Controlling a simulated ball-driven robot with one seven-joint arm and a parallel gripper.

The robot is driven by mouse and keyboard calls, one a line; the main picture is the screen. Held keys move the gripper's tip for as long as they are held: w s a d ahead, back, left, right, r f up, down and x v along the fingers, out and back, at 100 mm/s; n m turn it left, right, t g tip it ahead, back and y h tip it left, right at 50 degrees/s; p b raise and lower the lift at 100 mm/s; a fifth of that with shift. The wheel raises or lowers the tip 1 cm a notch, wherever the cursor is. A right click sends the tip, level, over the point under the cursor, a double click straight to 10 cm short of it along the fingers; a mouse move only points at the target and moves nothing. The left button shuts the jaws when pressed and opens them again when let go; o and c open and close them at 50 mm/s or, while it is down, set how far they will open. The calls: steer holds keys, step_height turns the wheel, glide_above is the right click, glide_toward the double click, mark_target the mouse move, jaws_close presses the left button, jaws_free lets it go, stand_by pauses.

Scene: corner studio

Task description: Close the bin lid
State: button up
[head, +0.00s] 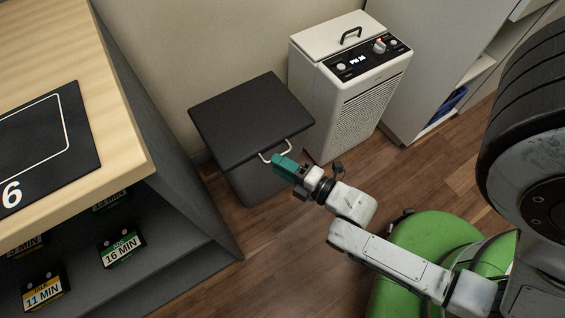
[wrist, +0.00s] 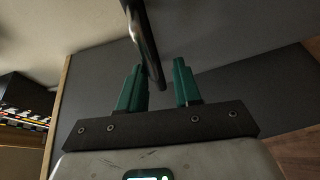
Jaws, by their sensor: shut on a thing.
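The bin (head: 252,184) is a dark grey box standing on the floor against the wall. Its flat black lid (head: 248,115) lies over its top and looks level or nearly so; I cannot tell whether a small gap is left under it. A pale curved handle (head: 265,157) sticks out at the lid's front edge. My gripper (head: 279,161), with green fingers, is at this handle and shut on it. In the wrist view the handle bar (wrist: 146,45) runs down between the two fingers (wrist: 158,72), close beside the left one.
A white air purifier (head: 345,85) stands close to the bin's right. A wooden-topped counter (head: 125,120) with dark shelves of small labelled cards is on the left. A white cabinet (head: 425,60) is at the back right. Bare wooden floor lies in front of the bin.

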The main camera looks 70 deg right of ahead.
steer(key=shift+o, duration=1.2)
steer(key=shift+s+f, duration=0.1)
steer(key=shift+f, duration=0.15)
steer(key=shift+r, duration=0.1)
steer(key=p+v, duration=0.2)
steer(key=v, duration=0.8)
steer(key=shift+s+a+p, duration=0.15)
steer(key=shift+s+p, duration=0.2)
steer(key=shift+p, duration=0.05)
